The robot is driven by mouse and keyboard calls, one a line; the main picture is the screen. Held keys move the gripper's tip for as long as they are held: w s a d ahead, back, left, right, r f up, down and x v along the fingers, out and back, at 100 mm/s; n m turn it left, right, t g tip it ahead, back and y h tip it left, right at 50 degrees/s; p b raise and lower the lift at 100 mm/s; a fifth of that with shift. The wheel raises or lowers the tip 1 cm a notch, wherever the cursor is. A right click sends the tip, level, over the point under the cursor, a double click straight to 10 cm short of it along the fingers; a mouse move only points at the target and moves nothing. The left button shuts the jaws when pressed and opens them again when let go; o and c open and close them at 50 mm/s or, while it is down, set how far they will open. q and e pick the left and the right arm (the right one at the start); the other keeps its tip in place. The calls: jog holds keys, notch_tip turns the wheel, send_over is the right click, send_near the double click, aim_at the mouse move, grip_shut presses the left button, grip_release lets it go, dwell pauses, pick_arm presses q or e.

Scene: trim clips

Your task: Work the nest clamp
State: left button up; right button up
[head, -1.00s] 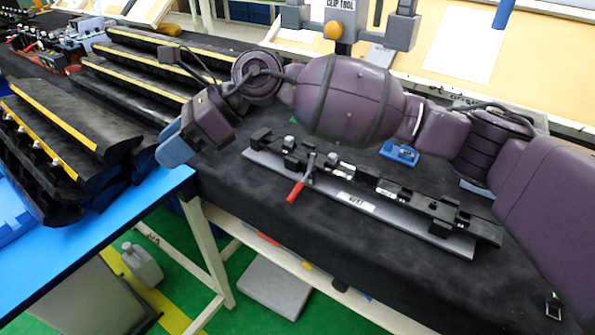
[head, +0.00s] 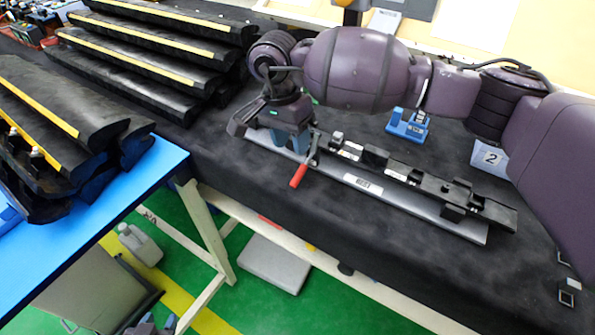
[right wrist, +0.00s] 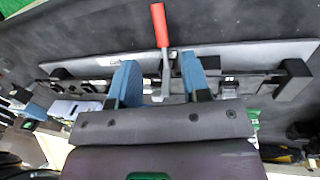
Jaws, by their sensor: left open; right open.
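The nest clamp is a lever with a red handle (head: 299,175) and grey arm, near the left end of a long black nest on a grey base plate (head: 420,212). The handle points toward the front edge. In the right wrist view the red handle (right wrist: 160,25) stands between the fingers' lines, pointing away. My right gripper (head: 288,143) is over the nest's left end beside the clamp. Its blue fingers (right wrist: 160,72) are open, one either side of the lever, with no clear contact. My left gripper (head: 153,326) is open and low at the bottom edge, mostly cut off.
Black trim pieces with yellow strips (head: 160,45) are stacked at the back left, and more lie on the blue table (head: 100,225). The black bench front (head: 330,235) is clear.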

aim_at(298, 173)
jog(key=f, duration=0.6)
jog(key=s+d+f, duration=0.1)
jog(key=f, duration=0.2)
jog(key=shift+d, duration=0.1)
jog(key=shift+c, duration=0.2)
grip_shut()
